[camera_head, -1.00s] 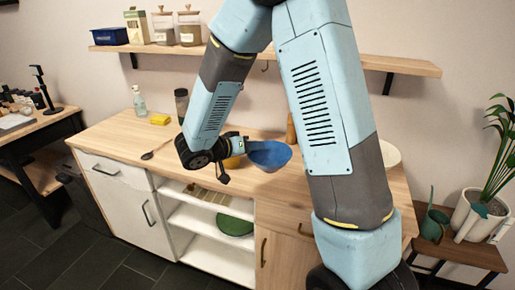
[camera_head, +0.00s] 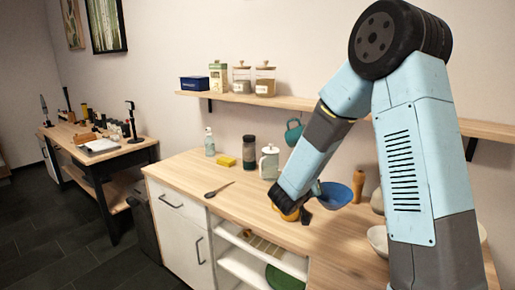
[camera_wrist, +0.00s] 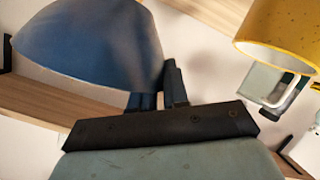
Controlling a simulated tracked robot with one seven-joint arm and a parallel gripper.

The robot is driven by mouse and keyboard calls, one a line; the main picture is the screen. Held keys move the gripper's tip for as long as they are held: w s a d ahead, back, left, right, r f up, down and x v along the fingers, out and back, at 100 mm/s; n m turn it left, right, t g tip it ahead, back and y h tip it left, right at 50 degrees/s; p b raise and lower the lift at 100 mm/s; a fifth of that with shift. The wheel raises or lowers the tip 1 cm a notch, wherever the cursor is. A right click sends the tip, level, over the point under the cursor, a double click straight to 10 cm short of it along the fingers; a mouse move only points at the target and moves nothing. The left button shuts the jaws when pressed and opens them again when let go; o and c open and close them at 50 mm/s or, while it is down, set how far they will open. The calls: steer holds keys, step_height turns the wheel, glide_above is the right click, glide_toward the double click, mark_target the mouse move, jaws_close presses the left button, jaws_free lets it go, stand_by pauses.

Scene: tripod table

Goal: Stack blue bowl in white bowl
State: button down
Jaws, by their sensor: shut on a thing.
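The blue bowl (camera_head: 336,196) is held above the wooden counter (camera_head: 240,199), and its blue side fills the upper left of the wrist view (camera_wrist: 88,42). My gripper (camera_head: 318,188) is shut on the bowl's rim; its dark fingers (camera_wrist: 160,95) show at the bowl's edge in the wrist view. A white bowl (camera_head: 377,239) stands on the counter to the right, below the blue bowl in the picture. My arm hides part of the white bowl, and its inside is hard to make out.
A yellow cup-like thing (camera_head: 289,214) stands close to my gripper and shows in the wrist view (camera_wrist: 285,32). A wooden bottle (camera_head: 358,184), a white canister (camera_head: 269,162) and a dark jar (camera_head: 249,151) stand along the back. A shelf (camera_head: 300,103) runs above.

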steer(key=shift+w+d+f+n+t+y, duration=0.5)
steer(key=shift+w+f+n+y, duration=0.3)
steer(key=shift+w, duration=0.25)
steer(key=shift+w+d+f+n+t+y, duration=0.4)
steer(key=shift+w+f+n+y, duration=0.35)
steer(key=shift+w, duration=0.35)
steer(key=shift+w+d+f+n+t+y, duration=0.4)
steer(key=shift+w+d+f+n+y, duration=0.2)
steer(key=shift+w+f+y, duration=0.35)
steer(key=shift+w+r, duration=0.1)
